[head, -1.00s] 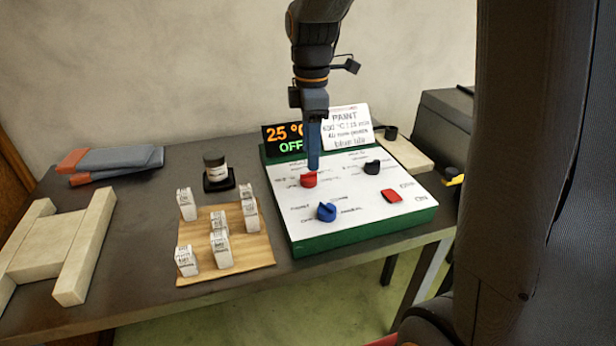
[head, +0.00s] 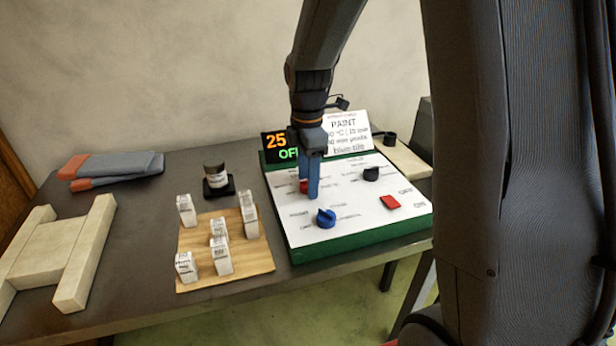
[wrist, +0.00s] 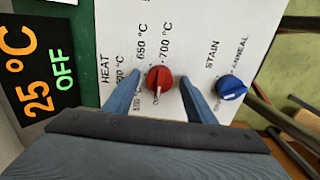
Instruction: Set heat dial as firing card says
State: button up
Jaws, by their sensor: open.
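The red heat dial (wrist: 158,79) shows clearly in the wrist view, with 600, 650 and 700 °C labels around it. Its white mark points toward the bottom of that picture, not at a label I can read clearly. My gripper (wrist: 159,82) is open, one blue finger on each side of the dial; I cannot tell whether they touch it. In the head view a finger partly hides the red dial (head: 303,187). The display (wrist: 42,80) reads 25 °C OFF.
The green-edged control panel (head: 370,236) also carries a blue dial (head: 326,218), a black dial (head: 371,174) and a red button (head: 390,202). A wooden board (head: 190,284) with several white labelled blocks lies to its left. A jar (head: 215,173) stands behind the board.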

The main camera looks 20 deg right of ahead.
jog(key=c, duration=1)
jog(key=shift+c, duration=0.2)
